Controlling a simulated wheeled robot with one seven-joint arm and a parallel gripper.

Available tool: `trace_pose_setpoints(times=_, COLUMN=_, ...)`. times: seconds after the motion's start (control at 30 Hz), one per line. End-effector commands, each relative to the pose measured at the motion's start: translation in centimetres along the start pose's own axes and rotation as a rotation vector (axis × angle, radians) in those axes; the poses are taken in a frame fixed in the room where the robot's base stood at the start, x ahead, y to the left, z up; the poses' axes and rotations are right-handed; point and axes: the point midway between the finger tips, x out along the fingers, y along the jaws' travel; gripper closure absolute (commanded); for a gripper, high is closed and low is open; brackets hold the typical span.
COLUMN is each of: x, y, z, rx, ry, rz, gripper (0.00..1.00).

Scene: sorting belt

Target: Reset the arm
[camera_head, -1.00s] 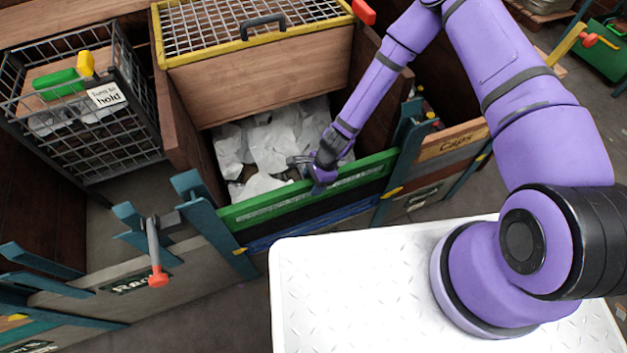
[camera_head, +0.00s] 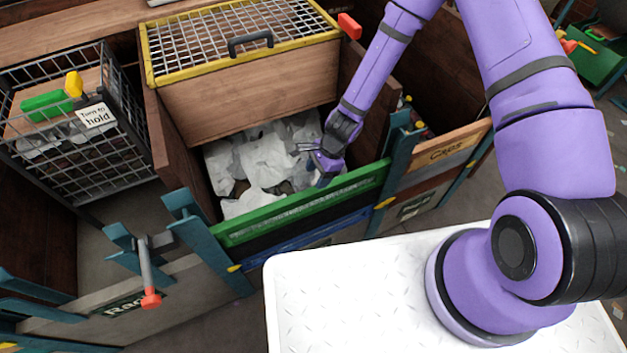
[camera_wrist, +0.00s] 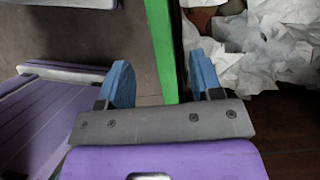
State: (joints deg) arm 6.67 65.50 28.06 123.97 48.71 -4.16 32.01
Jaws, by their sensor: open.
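My purple arm reaches from the right over a wooden bin, and my gripper (camera_head: 316,164) hangs at the bin's front, just behind and above its green front board (camera_head: 300,205). The gripper is open and holds nothing. In the wrist view its two blue fingers stand apart (camera_wrist: 161,80), with the green board's edge (camera_wrist: 166,50) showing between them. I cannot tell whether the fingers touch the board. Crumpled white sheets (camera_head: 265,160) lie in the bin, left of the gripper; they also show in the wrist view (camera_wrist: 265,40).
A yellow-framed mesh lid (camera_head: 240,30) with a black handle covers the bin's rear. A wire basket (camera_head: 75,150) with a "hold" sign stands left. The "Caps" compartment (camera_head: 445,150) is right. Teal posts (camera_head: 205,235) and a red-tipped lever (camera_head: 148,275) stand in front.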

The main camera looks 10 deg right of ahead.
Motion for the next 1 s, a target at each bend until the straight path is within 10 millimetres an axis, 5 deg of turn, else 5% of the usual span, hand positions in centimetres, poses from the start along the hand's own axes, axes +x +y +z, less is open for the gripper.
trace_pose_setpoints(times=0.77, x=-0.9, y=-0.1, z=0.0, rx=-0.002, ry=0.0, rz=-0.001, gripper=0.41)
trace_pose_setpoints(times=1.0, x=-5.3, y=-1.7, z=0.0, rx=-0.113, ry=0.02, rz=-0.041, gripper=0.41)
